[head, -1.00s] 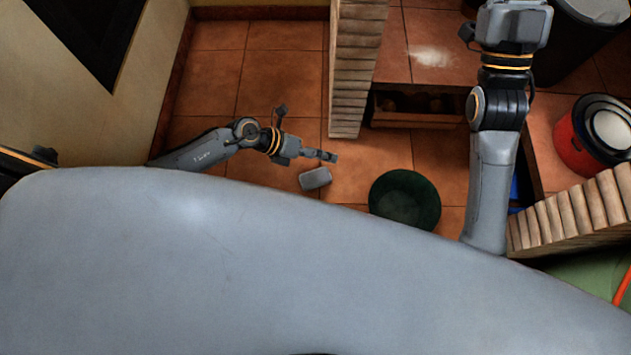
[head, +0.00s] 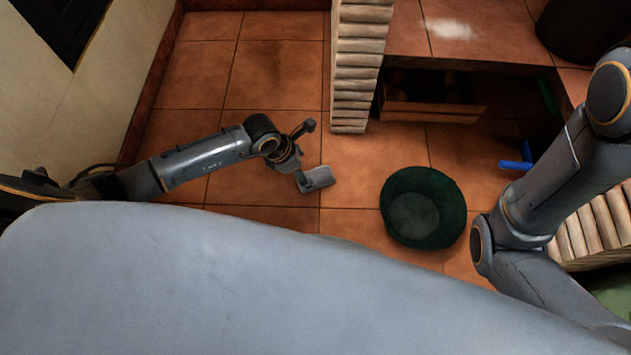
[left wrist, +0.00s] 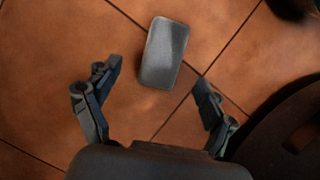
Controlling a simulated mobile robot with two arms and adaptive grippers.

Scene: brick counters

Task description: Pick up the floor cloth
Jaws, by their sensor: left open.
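The floor cloth (head: 320,178) is a small grey, rounded block lying on the terracotta tiles. It also shows in the left wrist view (left wrist: 164,53), just beyond the fingertips and roughly between their lines. My left gripper (head: 300,180) is low over the floor at the cloth's left side and partly overlaps it in the head view. In the left wrist view my left gripper (left wrist: 157,76) has its two fingers spread wide with nothing between them. My right arm shows at the right of the head view, but its gripper is out of frame.
A dark green round tub (head: 456,228) stands on the floor right of the cloth. A brick-sided counter with a low wooden drawer (head: 432,112) is behind it. A blue object (head: 516,165) lies near my right arm. Tiles left of and behind the cloth are clear.

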